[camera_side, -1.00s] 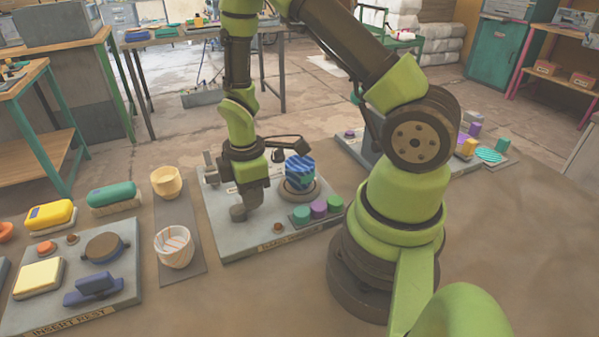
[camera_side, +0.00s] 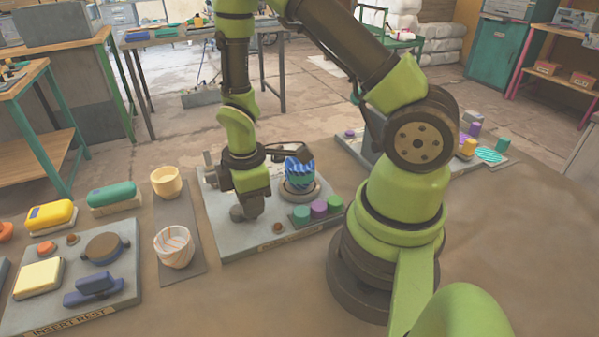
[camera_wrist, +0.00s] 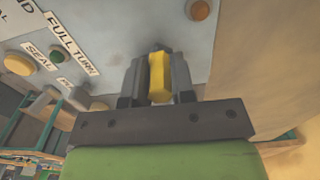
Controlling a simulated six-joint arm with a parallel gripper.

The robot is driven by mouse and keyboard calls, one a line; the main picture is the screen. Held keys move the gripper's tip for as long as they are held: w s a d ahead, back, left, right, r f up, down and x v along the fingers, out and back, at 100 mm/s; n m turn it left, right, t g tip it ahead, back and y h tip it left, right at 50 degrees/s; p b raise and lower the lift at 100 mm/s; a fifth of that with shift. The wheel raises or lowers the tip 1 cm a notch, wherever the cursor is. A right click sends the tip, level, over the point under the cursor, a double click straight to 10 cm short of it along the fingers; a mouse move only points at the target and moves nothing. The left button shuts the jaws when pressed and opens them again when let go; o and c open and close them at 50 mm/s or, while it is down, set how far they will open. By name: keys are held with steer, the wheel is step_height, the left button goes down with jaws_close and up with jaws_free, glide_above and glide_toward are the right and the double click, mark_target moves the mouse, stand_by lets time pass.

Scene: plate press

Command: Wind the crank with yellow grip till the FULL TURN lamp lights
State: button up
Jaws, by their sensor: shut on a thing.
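My gripper (camera_wrist: 157,85) is shut on the yellow grip (camera_wrist: 159,76) of the crank in the wrist view, one finger on each side. In the side view my gripper (camera_side: 251,208) is low over the grey press plate (camera_side: 214,226), and it hides the yellow grip. The crank's arm is mostly hidden too. A FULL TURN label (camera_wrist: 72,43) shows at the upper left of the wrist view. A small dark green lamp (camera_wrist: 57,57) beside it looks unlit. A SEAL label (camera_wrist: 37,55) is to its left, near a yellow-orange round lamp (camera_wrist: 19,64).
Green and purple pegs (camera_side: 319,209) stand at the plate's front right. A striped cup (camera_side: 174,247) and a yellow cup (camera_side: 167,182) stand to the left.

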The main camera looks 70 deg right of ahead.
steer(key=shift+w+a, duration=0.15)
steer(key=shift+a, duration=0.45)
stand_by(0.3)
steer(key=shift+w+a, duration=0.3)
steer(key=shift+a, duration=0.25)
